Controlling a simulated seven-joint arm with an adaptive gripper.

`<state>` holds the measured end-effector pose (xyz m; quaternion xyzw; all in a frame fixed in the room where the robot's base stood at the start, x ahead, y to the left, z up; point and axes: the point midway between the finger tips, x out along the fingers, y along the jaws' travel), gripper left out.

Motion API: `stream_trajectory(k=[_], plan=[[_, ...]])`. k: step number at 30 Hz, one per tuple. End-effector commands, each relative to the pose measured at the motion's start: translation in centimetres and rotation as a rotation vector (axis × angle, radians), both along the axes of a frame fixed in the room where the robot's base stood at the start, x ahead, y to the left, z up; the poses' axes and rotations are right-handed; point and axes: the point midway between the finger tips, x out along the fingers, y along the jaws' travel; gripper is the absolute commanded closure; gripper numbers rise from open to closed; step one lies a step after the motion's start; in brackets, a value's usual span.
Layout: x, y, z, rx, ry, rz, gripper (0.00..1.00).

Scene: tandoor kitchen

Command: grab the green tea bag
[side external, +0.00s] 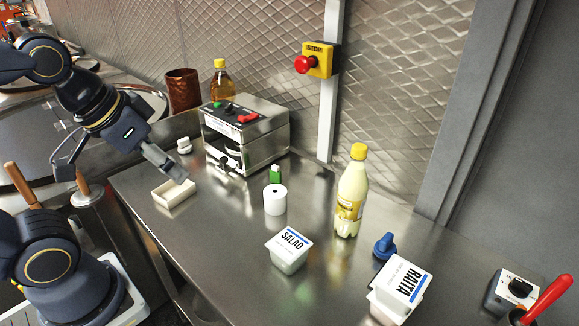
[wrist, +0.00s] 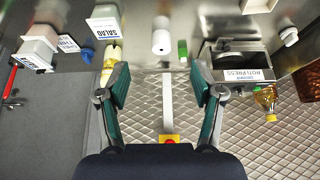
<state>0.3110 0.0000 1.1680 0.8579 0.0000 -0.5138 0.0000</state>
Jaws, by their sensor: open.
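A small green item with a pale top, which may be the green tea bag (side external: 275,174), stands on the steel counter between the white paper roll (side external: 275,200) and the steel press machine (side external: 246,135). In the wrist view the green item (wrist: 182,50) shows just right of the roll (wrist: 161,36), beyond my fingertips. Its lower part is partly hidden by the roll in the side view. My gripper (side external: 120,172) is open and empty, over the left end of the counter, well left of the green item. Its spread fingers (wrist: 160,78) also show in the wrist view.
A white open box (side external: 174,193) sits near my gripper. A salad tub (side external: 289,250), a yellow-capped bottle (side external: 350,195), raita tubs (side external: 400,285) and a blue knobbed item (side external: 384,246) stand to the right. The patterned wall (side external: 270,50) bounds the back, with a red stop button (side external: 305,64).

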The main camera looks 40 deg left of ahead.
Motion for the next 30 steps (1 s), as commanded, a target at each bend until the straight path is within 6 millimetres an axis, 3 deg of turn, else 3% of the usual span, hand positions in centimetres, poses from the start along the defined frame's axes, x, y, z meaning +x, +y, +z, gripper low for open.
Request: stream_trajectory(k=[7, 11, 15, 20, 24, 27, 30], plan=[[0.8, 0.1, 0.6, 0.0, 0.012, 0.004, 0.33], [4.1, 0.5, 2.7, -0.002, 0.065, 0.021, 0.33], [10.6, 1.5, 4.9, -0.006, 0.155, 0.05, 0.33], [18.7, 3.2, 4.6, -0.014, 0.262, 0.083, 0.33], [25.3, 5.1, 2.0, -0.022, 0.353, 0.112, 0.33], [29.0, 6.4, -0.8, -0.028, 0.411, 0.129, 0.33], [31.3, 7.4, -3.3, -0.033, 0.453, 0.141, 0.33]])
